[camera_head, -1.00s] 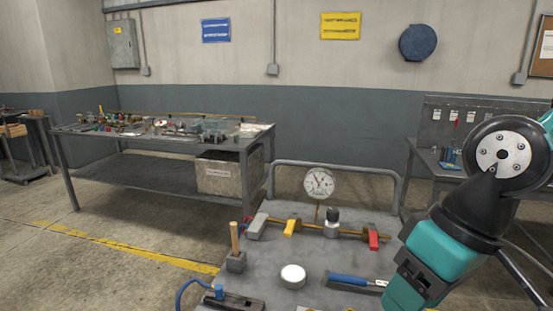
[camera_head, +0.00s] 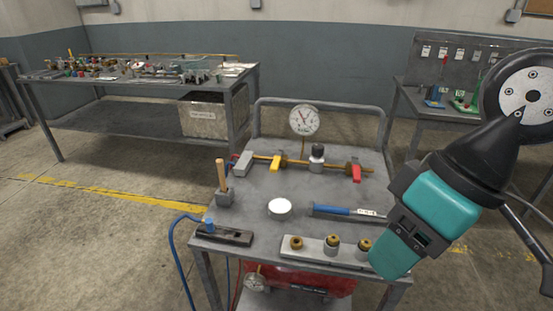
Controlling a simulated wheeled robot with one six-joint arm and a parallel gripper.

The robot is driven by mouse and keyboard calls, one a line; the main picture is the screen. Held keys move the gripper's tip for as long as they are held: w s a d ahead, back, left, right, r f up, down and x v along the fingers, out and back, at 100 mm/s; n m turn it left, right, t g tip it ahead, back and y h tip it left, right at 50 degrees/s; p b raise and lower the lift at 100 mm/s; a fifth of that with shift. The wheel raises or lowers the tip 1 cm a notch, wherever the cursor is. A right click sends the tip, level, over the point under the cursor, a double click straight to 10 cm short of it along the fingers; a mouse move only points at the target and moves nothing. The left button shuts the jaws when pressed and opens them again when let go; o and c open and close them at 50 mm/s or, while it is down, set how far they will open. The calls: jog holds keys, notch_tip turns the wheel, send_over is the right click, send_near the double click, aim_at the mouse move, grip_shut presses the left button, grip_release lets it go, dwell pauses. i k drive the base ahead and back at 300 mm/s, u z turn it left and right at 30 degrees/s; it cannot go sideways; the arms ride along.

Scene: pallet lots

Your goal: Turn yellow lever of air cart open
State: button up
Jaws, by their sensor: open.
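The air cart (camera_head: 240,203) stands in front of me with a grey top and a tubular rail at its back. A brass pipe (camera_head: 317,165) runs left to right across the top. The yellow lever (camera_head: 274,170) sits on the left part of the pipe and points toward me, across the pipe. A red lever (camera_head: 356,173) sits on the right part. A round white gauge (camera_head: 304,120) stands up behind the pipe. My arm shows at the right, over the cart's right side. My gripper's fingers are not in view, and nothing of mine touches the yellow lever.
On the cart are a wooden handle (camera_head: 221,174), a white disc (camera_head: 280,207), a blue-handled tool (camera_head: 333,209), a black tool (camera_head: 223,235) and a block with brass fittings (camera_head: 314,247). A cluttered bench (camera_head: 140,97) stands back left. Floor left of the cart is clear.

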aim_at(275, 162)
jog(key=k, duration=0.6)
jog(key=u, duration=0.7)
jog(key=i, duration=1.1)
jog(key=z, duration=0.05)
